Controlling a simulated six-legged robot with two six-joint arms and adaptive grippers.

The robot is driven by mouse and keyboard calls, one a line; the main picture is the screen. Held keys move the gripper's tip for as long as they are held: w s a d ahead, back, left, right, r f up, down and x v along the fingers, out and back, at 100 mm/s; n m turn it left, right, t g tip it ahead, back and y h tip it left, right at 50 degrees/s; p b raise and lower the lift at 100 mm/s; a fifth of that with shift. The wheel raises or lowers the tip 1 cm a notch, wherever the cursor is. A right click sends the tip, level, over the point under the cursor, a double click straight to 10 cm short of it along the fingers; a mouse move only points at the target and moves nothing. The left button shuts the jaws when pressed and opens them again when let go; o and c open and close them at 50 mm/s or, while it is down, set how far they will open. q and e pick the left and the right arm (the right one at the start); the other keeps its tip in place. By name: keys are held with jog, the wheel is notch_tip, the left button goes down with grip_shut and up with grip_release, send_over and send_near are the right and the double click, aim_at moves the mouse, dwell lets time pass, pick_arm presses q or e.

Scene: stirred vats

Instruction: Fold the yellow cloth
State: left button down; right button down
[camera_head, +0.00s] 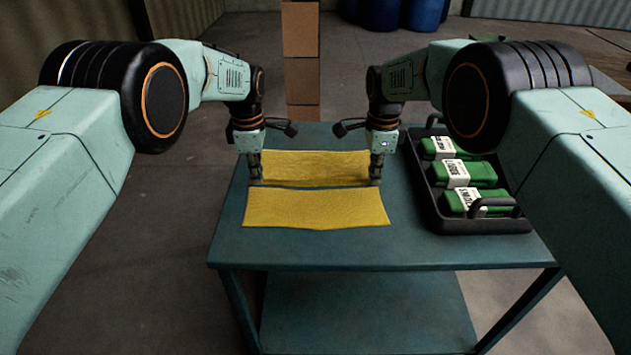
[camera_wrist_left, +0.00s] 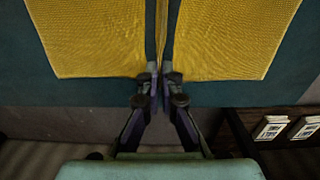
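The yellow cloth (camera_head: 316,208) lies on the teal table, with a near flat part and a far part (camera_head: 315,165) divided by a dark line. My left gripper (camera_head: 256,178) is at the left end of this line and my right gripper (camera_head: 375,178) at its right end. In the left wrist view the left fingers (camera_wrist_left: 160,82) are close together on a thin, edge-on strip of the cloth (camera_wrist_left: 85,40), with flat cloth on both sides. The right fingers look closed at the cloth's right edge; their tips are small in the head view.
A black tray (camera_head: 430,215) with several green labelled packs (camera_head: 470,173) stands on the right of the table (camera_head: 300,252). The table's front and left strips are clear. A stack of brown boxes (camera_head: 301,60) and blue barrels (camera_head: 400,14) stand behind it.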

pick_arm(q)
jog(key=shift+s+f, duration=0.15)
jog(key=shift+f, duration=0.05)
pick_arm(e)
jog(key=shift+s+f, duration=0.15)
jog(key=shift+f, duration=0.05)
